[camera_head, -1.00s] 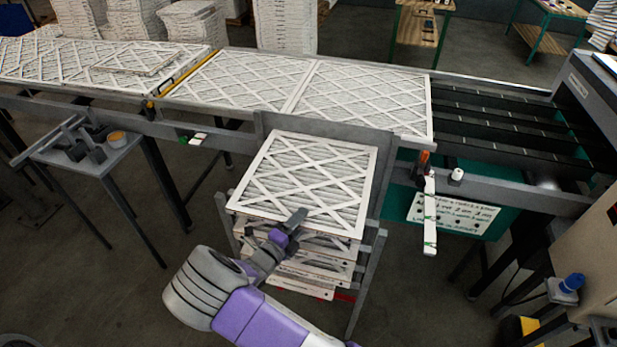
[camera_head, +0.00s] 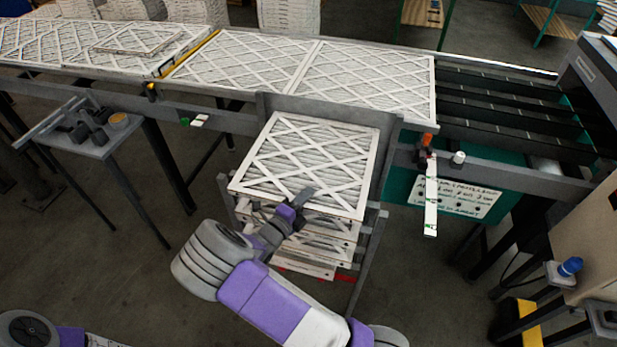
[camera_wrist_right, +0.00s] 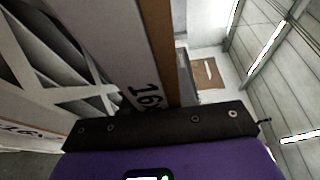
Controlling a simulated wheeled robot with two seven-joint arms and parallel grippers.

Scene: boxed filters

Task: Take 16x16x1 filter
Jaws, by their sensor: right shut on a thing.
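A white pleated filter with a crisscross lattice (camera_head: 305,165) lies flat on top of a stack of similar filters in a metal rack. My right gripper (camera_head: 291,212) is shut on the front edge of this top filter. In the right wrist view, a filter edge printed with "16x" (camera_wrist_right: 143,97) is close to the dark finger of my right gripper; the rest of the size is hidden. The lower filters (camera_head: 315,247) are partly hidden by my right arm. My left gripper is not in view; only part of my left arm shows at the lower left.
The grey rack (camera_head: 372,225) surrounds the stack. Behind it runs a conveyor (camera_head: 500,115) carrying large filters (camera_head: 370,80). A small side table with tools (camera_head: 95,140) stands at the left. A sign (camera_head: 455,198) hangs at the right. Open floor lies in front.

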